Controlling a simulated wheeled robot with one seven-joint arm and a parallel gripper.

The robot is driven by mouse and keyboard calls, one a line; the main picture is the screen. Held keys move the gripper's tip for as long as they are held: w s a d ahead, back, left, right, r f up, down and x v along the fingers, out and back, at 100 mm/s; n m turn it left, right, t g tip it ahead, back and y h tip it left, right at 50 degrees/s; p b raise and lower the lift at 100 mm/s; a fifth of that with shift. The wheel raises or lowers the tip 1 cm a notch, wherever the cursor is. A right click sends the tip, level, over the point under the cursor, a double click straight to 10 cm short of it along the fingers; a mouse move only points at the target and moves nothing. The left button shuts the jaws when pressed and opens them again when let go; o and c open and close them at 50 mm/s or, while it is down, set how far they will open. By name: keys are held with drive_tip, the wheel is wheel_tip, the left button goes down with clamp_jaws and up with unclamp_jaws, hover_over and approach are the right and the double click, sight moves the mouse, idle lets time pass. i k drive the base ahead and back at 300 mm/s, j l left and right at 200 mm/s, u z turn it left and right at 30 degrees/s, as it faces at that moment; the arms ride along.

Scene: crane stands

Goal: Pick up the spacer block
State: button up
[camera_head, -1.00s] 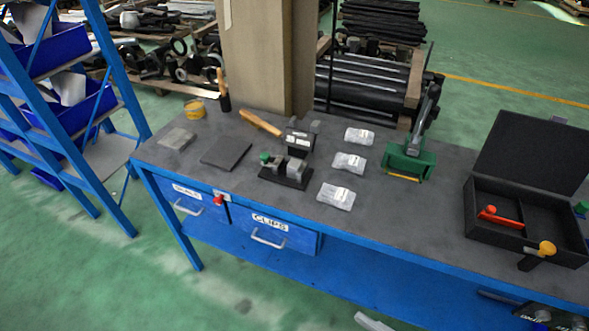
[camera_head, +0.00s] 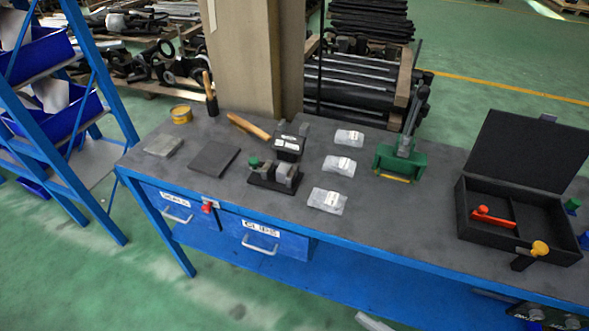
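No single item is clearly marked as the spacer block. Candidates on the workbench (camera_head: 385,222) are a light grey flat block (camera_head: 162,146) at the left end, a larger dark grey flat plate (camera_head: 214,159) to its right, and a black block with a pale label (camera_head: 289,146) near the middle. The black block is close behind a black fixture with a green knob (camera_head: 275,173). My gripper is not recognisable in this view. A small pale grey piece shows at the bottom edge, and I cannot tell what it is.
A yellow tin (camera_head: 181,114), wooden handle (camera_head: 249,127), three clear bags (camera_head: 328,200), a green press (camera_head: 401,158) and an open black case (camera_head: 476,236) stand on the bench. A pillar (camera_head: 252,60) rises behind. A blue rack (camera_head: 90,140) stands left. Green floor in front is clear.

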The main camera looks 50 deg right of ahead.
sight(282, 171)
drive_tip(key=i+z, duration=0.1)
drive_tip(key=z, duration=0.3)
drive_tip(key=j+z, duration=0.2)
drive_tip(key=z, duration=0.25)
drive_tip(key=i+j+z, duration=0.15)
drive_tip(key=z, duration=0.25)
drive_tip(key=i+j+z, duration=0.2)
drive_tip(key=j+z, duration=0.15)
drive_tip(key=j, duration=0.45)
drive_tip(key=j+z, duration=0.35)
drive_tip(key=j, duration=0.4)
drive_tip(key=j+z, duration=0.35)
drive_tip(key=j, duration=1.45)
drive_tip(key=k+j, duration=0.1)
drive_tip(key=j, duration=0.85)
drive_tip(key=j+z, duration=0.1)
drive_tip(key=j, duration=0.85)
